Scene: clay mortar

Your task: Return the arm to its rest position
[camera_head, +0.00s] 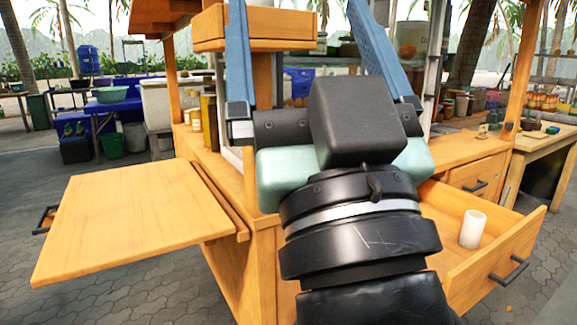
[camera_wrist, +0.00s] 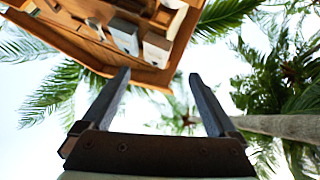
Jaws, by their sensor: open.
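My gripper (camera_head: 305,55) is raised in front of the wooden stall in the head view, with its two blue-grey fingers pointing up and wide apart. In the wrist view my gripper (camera_wrist: 157,85) is open with nothing between the fingers. Beyond the fingertips there are sky, palm leaves and part of the stall's wooden top (camera_wrist: 150,75). My arm and wrist hide the middle of the stall in the head view.
An open wooden drawer (camera_head: 525,237) juts out at the right, with a white cylinder (camera_head: 472,229) in it. A wooden side leaf (camera_head: 130,215) sticks out at the left. A wooden shelf box (camera_head: 290,27) is close behind the fingers. Paved floor (camera_head: 110,292) is free at the lower left.

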